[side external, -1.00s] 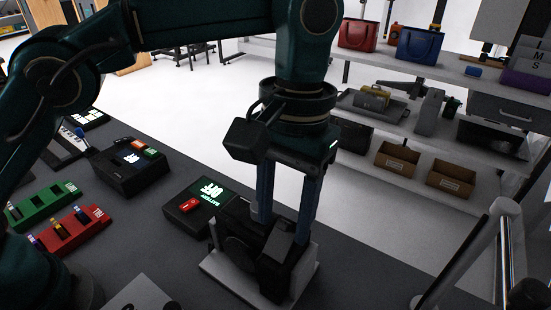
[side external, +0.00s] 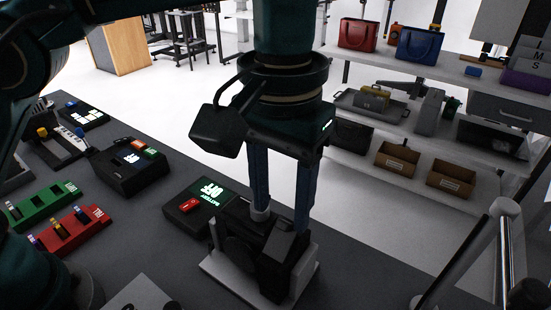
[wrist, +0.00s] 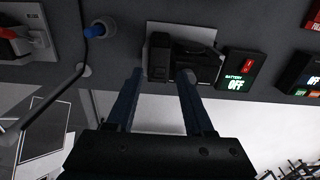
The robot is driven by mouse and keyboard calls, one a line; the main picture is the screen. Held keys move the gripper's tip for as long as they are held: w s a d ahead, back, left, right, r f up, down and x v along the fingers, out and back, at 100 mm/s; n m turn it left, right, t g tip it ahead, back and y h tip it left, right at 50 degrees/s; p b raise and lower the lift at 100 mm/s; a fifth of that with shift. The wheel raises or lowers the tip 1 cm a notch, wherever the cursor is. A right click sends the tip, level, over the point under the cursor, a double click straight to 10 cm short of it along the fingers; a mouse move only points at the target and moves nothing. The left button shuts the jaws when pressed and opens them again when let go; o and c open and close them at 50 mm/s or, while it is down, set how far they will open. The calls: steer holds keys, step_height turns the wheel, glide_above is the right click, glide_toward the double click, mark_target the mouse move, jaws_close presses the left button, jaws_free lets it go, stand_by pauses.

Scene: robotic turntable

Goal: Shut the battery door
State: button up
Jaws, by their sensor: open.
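A black battery unit (side external: 278,265) stands on a pale base plate (side external: 224,277), in front of my arm in the side view. The unit also shows near the top of the wrist view (wrist: 159,58). My gripper (side external: 281,222) points down with its two blue fingers apart, at the unit's upper part. In the wrist view my gripper (wrist: 162,74) has one fingertip at each side of the unit's near edge. Nothing is visibly clamped. I cannot tell the door's exact position from the dark unit, or whether a finger touches it.
A black panel (side external: 184,218) with a red switch and a lit "OFF" sign sits beside the base plate. Green (side external: 40,205) and red (side external: 75,236) trays and a black box (side external: 128,172) are to the left. A metal rail (side external: 465,262) stands at right.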

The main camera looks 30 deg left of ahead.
step_height(320, 180, up, 2)
steer(key=shift+r, duration=0.1)
steer(key=s+a+r+n+t, duration=0.1)
steer(key=a+r+n+t, duration=0.2)
steer(key=a+r, duration=0.75)
steer(key=s+a+f+n+t, duration=0.1)
steer(key=s+a+f+n, duration=0.1)
steer(key=s+a+f, duration=0.3)
steer(key=shift+s+a+f+t, duration=0.35)
steer(key=shift+s+a, duration=1.4)
steer(key=shift+a, duration=0.75)
